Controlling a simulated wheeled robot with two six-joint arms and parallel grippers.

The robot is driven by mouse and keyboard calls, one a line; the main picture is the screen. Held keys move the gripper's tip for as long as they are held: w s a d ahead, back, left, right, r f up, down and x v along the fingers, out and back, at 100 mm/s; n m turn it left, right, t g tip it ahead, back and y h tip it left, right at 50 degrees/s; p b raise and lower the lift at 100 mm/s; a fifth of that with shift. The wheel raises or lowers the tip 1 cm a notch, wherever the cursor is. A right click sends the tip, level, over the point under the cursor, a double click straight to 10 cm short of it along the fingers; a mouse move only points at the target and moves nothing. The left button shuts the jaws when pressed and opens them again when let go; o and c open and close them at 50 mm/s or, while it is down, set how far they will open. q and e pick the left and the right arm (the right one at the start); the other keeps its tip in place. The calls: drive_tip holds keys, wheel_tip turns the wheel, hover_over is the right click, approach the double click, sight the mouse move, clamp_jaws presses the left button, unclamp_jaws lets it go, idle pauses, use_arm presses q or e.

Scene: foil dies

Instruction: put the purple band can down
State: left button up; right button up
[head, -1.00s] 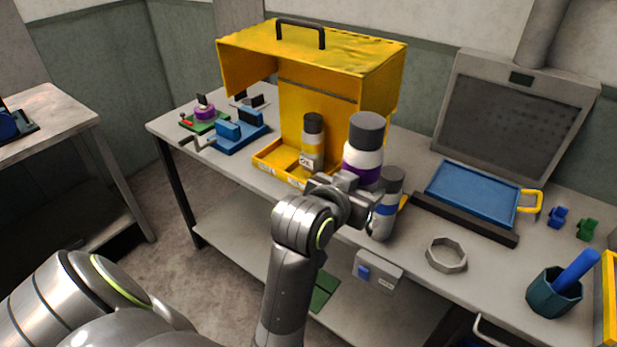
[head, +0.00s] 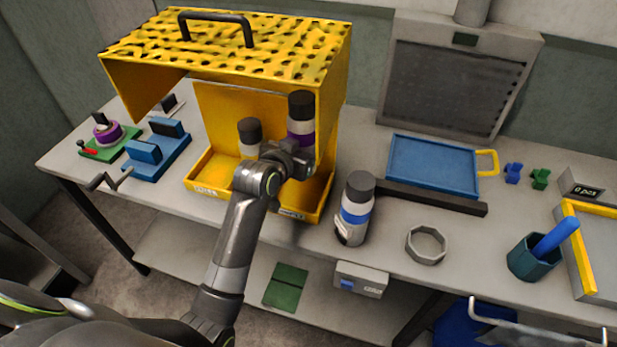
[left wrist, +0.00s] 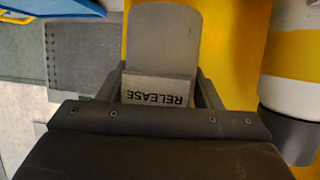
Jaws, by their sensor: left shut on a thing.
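The purple band can (head: 301,136), white with a dark cap, is upright in my left gripper (head: 296,162), which is shut on it. The can is at the right part of the yellow tray (head: 316,215) under the yellow hood (head: 335,95). The gripper hides its lower part, so I cannot tell whether its base touches the tray. The yellow band can (head: 249,130) stands in the tray to its left, partly behind my arm; it also shows in the left wrist view (left wrist: 292,65). A label reading RELEASE (left wrist: 158,92) shows upside down there. My right gripper is out of view.
A blue band can (head: 356,205) stands on the bench right of the tray. A grey ring (head: 426,243), a blue tray (head: 432,165) and a dark bar (head: 430,197) are further right. A blue fixture (head: 158,150) with a crank is left of the tray.

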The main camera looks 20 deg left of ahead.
use_arm(q)
drive_tip(key=f, duration=0.2)
drive_tip(key=s+f, duration=0.1)
drive_tip(key=f, duration=0.1)
drive_tip(key=shift+a+f, duration=0.15)
drive_tip(key=shift+a, duration=0.05)
drive_tip(key=shift+w+f, duration=0.1)
drive_tip(key=shift+f, duration=0.2)
wheel_tip(320, 180, down, 4)
drive_tip(key=shift+w+d+r, duration=0.1)
drive_tip(key=shift+r, duration=0.15)
drive_tip(key=shift+f, duration=0.35)
drive_tip(key=o, duration=1)
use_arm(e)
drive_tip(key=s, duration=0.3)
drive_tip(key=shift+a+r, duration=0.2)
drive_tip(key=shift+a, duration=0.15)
use_arm(q)
drive_tip(key=shift+o, duration=0.2)
